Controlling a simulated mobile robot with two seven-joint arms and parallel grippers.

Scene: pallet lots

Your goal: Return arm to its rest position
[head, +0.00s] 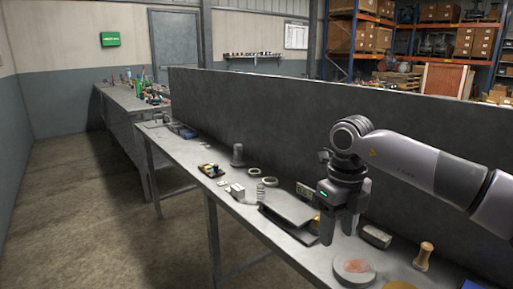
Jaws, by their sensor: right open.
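My right arm comes in from the right edge of the head view, over the long grey workbench (178,152). Its gripper (340,236) points down above the bench, with its two fingers apart and nothing seen between them. The gripper is just right of a dark flat plate-like fixture (288,207) and to the left of a grey block (377,236). A round pale disc with a reddish patch (354,267) lies near and slightly right below the fingertips. I cannot tell how high the fingers are above the bench. My left gripper is not in view.
A wooden-handled tool (423,256) stands right of the disc. A grey cylinder (238,155), rings (251,171) and small parts lie farther along the bench. A tall grey panel (270,115) runs behind it. The floor (85,210) at left is clear.

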